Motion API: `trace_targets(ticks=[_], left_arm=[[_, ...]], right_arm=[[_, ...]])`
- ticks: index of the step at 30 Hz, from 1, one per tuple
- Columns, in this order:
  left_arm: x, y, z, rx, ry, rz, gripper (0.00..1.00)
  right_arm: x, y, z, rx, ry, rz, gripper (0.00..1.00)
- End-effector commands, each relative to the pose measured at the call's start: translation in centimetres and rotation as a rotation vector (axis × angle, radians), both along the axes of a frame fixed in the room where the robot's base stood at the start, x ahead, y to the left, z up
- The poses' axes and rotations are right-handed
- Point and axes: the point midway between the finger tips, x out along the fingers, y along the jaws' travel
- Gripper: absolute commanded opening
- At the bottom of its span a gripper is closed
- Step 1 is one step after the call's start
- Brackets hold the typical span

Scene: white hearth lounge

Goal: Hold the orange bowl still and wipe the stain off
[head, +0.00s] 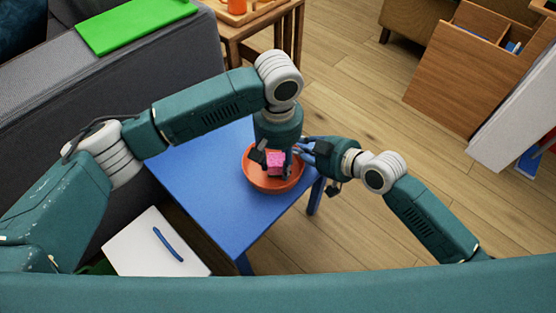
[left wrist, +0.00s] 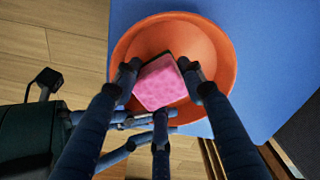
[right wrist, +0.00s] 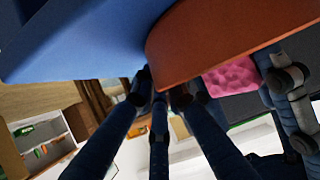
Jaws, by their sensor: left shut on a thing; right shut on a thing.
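The orange bowl (head: 258,182) sits on the small blue table (head: 207,187) near its right corner. My left gripper (head: 277,168) reaches down from above and is shut on a pink sponge (head: 275,157), held inside the bowl's outline. In the left wrist view the sponge (left wrist: 160,85) is between the fingers over the bowl's inside (left wrist: 205,40); I cannot tell if it touches the bowl. My right gripper (head: 301,147) is shut on the bowl's rim from the right side. The right wrist view shows its fingers at the bowl wall (right wrist: 215,45). No stain shows; the sponge and fingers cover part of the inside.
A grey sofa (head: 110,95) with a green board (head: 135,24) on its arm borders the table's left. A white box (head: 155,245) is below the front left. A wooden side table (head: 250,27) stands behind. Open wood floor (head: 370,240) lies right.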

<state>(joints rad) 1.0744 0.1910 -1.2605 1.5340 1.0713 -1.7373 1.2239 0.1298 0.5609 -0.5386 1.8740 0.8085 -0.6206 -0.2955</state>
Motion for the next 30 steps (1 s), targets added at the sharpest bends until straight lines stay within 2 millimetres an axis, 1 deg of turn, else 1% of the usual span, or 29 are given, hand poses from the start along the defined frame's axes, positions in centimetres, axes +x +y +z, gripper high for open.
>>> trace_targets(ticks=[1, 25, 30], left_arm=[[0.0, 0.0, -0.1, 0.000, 0.001, 0.000, 0.19], [0.0, 0.0, -1.6, 0.000, 0.000, 0.001, 0.19], [0.6, 0.5, -1.5, 0.000, 0.000, 0.002, 0.19]], right_arm=[[-0.1, 0.0, -0.3, -0.005, 0.004, 0.001, 0.00], [-0.1, 0.0, -0.3, -0.005, 0.003, 0.002, 0.00], [-0.1, 0.0, -0.3, -0.005, 0.004, 0.001, 0.00]])
